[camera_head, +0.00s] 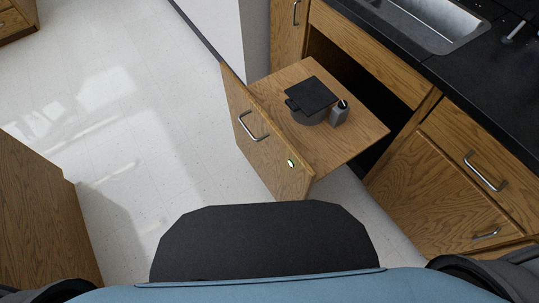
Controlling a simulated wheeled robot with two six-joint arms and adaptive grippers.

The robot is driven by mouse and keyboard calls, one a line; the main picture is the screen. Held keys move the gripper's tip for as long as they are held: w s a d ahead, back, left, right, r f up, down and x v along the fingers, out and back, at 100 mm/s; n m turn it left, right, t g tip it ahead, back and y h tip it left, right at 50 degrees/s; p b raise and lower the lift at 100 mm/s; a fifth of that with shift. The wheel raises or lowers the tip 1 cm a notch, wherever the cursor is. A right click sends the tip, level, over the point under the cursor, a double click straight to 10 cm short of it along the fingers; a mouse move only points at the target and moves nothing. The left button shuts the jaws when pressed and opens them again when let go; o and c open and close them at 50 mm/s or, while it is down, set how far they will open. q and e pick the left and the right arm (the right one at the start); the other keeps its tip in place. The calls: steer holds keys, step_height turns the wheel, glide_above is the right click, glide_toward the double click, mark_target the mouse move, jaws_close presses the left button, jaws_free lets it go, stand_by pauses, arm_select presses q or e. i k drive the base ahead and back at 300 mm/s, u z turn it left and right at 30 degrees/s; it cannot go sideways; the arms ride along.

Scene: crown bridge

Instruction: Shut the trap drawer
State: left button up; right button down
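The trap drawer (355,132) is a wooden pull-out shelf below the counter, and it stands open toward the left. Its upright front panel (262,158) has a metal bar handle (253,126) and a small green-white spot (291,163) near its right edge. On the drawer's board sit a dark round pot with a flat square black top (312,96) and a small grey container (339,114). The dark opening behind the drawer is partly visible. Neither of my grippers shows; only parts of my own body appear along the bottom.
A black counter (478,85) with a metal sink (425,20) lies at the upper right. Wooden cabinets with bar handles (486,171) flank the opening. Another wooden cabinet (38,215) stands at the left. The pale tiled floor (120,110) between is clear.

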mark_target(291, 153)
steer(key=z, duration=0.4)
steer(key=k, duration=0.5)
steer(key=z, duration=0.6)
steer(key=i, duration=0.9)
steer(key=u, duration=0.9)
